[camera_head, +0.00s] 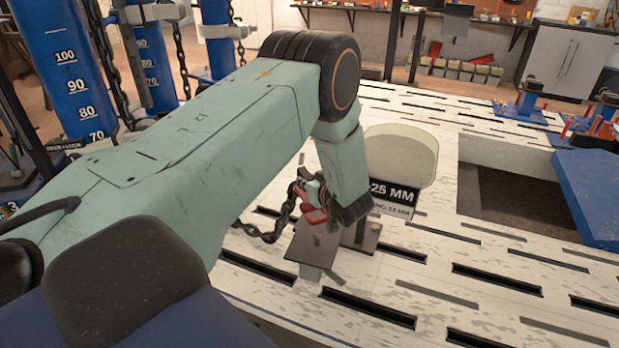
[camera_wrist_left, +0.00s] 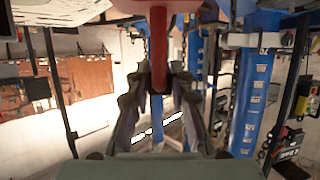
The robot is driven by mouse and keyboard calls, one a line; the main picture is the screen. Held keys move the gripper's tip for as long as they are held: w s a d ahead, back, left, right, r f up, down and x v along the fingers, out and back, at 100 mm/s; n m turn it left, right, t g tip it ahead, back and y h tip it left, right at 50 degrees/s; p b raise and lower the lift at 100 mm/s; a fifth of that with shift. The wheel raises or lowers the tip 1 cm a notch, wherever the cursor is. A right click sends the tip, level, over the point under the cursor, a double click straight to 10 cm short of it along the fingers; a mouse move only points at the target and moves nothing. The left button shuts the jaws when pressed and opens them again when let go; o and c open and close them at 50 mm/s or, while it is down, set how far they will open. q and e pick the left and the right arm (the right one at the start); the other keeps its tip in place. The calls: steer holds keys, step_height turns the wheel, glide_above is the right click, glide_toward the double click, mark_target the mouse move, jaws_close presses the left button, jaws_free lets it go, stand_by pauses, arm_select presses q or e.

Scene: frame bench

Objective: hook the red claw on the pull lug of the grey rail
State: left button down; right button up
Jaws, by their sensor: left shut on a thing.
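My left gripper (camera_head: 318,192) hangs down from the left arm near the picture's middle, shut on the red claw (camera_head: 312,214). A dark chain (camera_head: 270,235) runs from the claw down to the left in a slack curve. In the left wrist view, the red claw (camera_wrist_left: 158,50) stands between the two fingers of the gripper (camera_wrist_left: 160,95). A grey metal piece (camera_head: 312,250), perhaps part of the rail, lies just below the claw; the claw looks apart from it. I cannot make out the pull lug. My right gripper is not in view.
A sign reading 25 MM (camera_head: 394,194) and a pale rounded panel (camera_head: 405,150) stand right behind the gripper. The slotted white bench (camera_head: 440,255) is mostly clear, with a dark opening (camera_head: 510,195) at right. Blue numbered posts (camera_head: 75,75) and chains stand at left.

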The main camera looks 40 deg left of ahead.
arm_select(q)
steer(key=shift+w, duration=0.15)
steer(key=shift+r, duration=0.1)
steer(key=shift+d, duration=0.1)
steer(key=shift+f+b, duration=3.75)
steer(key=shift+f, duration=1.5)
steer(key=c, duration=1.1)
jaws_free()
steer(key=shift+c, duration=0.2)
steer(key=shift+o, duration=0.2)
steer(key=shift+f, duration=0.1)
